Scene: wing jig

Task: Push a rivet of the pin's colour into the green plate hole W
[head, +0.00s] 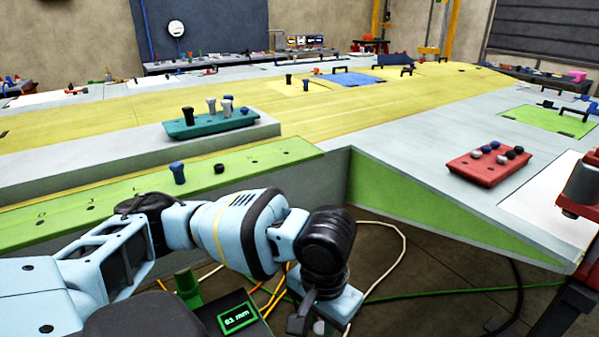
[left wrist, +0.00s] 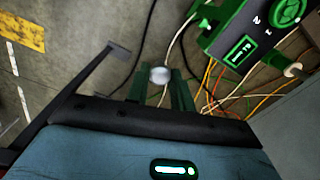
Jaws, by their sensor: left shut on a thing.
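The long green plate (head: 110,199) runs along the near wing edge in the head view, with several small dark holes; their letters are too small to read. In the left wrist view, my left gripper (left wrist: 160,88) is shut on a small pale grey round-topped piece (left wrist: 160,74). My right gripper is out of view.
A teal tray (head: 210,127) with several dark and pale pins stands on the raised wing strip. A box with a green display (head: 238,317) is low in front, among loose cables. A second green panel (head: 547,119) with a handle lies far right. A red stand (head: 580,190) is at the right edge.

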